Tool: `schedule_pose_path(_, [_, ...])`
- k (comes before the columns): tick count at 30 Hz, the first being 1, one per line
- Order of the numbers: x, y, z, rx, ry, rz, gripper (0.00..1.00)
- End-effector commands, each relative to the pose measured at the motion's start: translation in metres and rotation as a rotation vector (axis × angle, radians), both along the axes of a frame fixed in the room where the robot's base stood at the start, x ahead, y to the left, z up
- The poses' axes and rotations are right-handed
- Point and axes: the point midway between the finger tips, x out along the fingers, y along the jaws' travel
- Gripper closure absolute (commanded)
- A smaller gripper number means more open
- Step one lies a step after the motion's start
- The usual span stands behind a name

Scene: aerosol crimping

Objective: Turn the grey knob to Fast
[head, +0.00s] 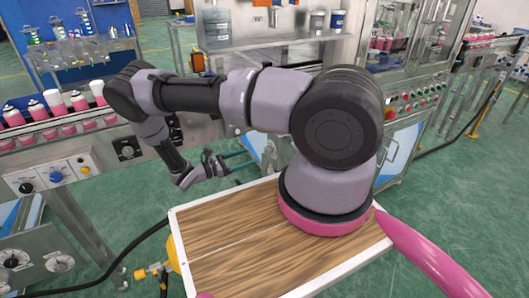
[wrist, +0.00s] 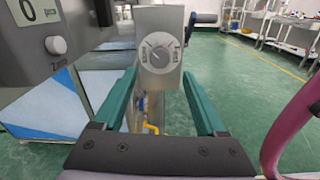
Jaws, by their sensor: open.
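The grey knob (wrist: 158,56) is a round dial with a diagonal bar on its face, set on an upright grey metal panel (wrist: 146,18) in the wrist view. Small markings sit on either side of the dial, too small to read. My gripper (wrist: 158,78) has two teal fingers spread wide, and it is open and empty. In the picture, the knob lies between the fingertips, a little above them; no contact shows. In the head view my gripper (head: 250,160) reaches to the right above the floor, beyond the wooden top, and I cannot make out the knob there.
A device with a digital display and a white Zero button (wrist: 56,45) stands close on the left in the wrist view. Yellow piping (wrist: 150,128) runs below the panel. In the head view, a machine with several coloured buttons (head: 415,100) stands right. Green floor is open.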

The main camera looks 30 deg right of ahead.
Motion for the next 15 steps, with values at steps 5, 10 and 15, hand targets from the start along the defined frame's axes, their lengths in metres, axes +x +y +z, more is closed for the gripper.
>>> schedule_pose_path(5, [0.001, -0.037, 0.0, -0.001, 0.0, -0.005, 0.26])
schedule_pose_path(10, [0.002, -0.062, 0.0, 0.0, 0.0, -0.004, 0.26])
schedule_pose_path(15, [0.002, -0.075, 0.0, 0.001, -0.001, -0.002, 0.26])
